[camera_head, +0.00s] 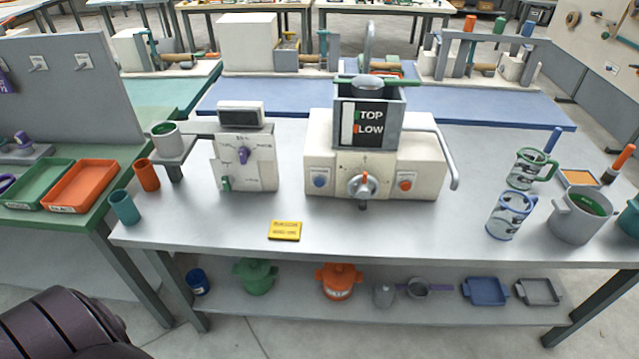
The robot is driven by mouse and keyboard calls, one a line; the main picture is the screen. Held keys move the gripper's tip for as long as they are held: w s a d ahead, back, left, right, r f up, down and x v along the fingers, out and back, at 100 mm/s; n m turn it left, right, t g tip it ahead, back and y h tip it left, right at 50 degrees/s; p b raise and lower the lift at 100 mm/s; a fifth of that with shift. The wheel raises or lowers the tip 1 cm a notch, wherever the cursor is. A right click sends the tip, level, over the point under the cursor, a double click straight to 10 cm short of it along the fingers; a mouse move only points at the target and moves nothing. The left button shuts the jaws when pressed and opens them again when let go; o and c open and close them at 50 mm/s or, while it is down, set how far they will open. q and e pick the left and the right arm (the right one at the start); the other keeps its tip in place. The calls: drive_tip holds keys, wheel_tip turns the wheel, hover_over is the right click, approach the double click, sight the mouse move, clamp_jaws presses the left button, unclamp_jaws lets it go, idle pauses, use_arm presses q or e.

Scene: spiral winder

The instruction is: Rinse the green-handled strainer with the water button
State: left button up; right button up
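A strainer with a grey bowl (367,86) and a green handle (405,83) rests across the top of the open grey box on the cream machine (430,165) at the middle of the table. The box front reads "TOP" and "LOW". A dark part of my arm shows at bottom left; neither gripper is in view.
A dial machine (243,170) with a pot (166,140) on its side shelf stands left. A curved grey pipe (448,155) flanks the cream machine.

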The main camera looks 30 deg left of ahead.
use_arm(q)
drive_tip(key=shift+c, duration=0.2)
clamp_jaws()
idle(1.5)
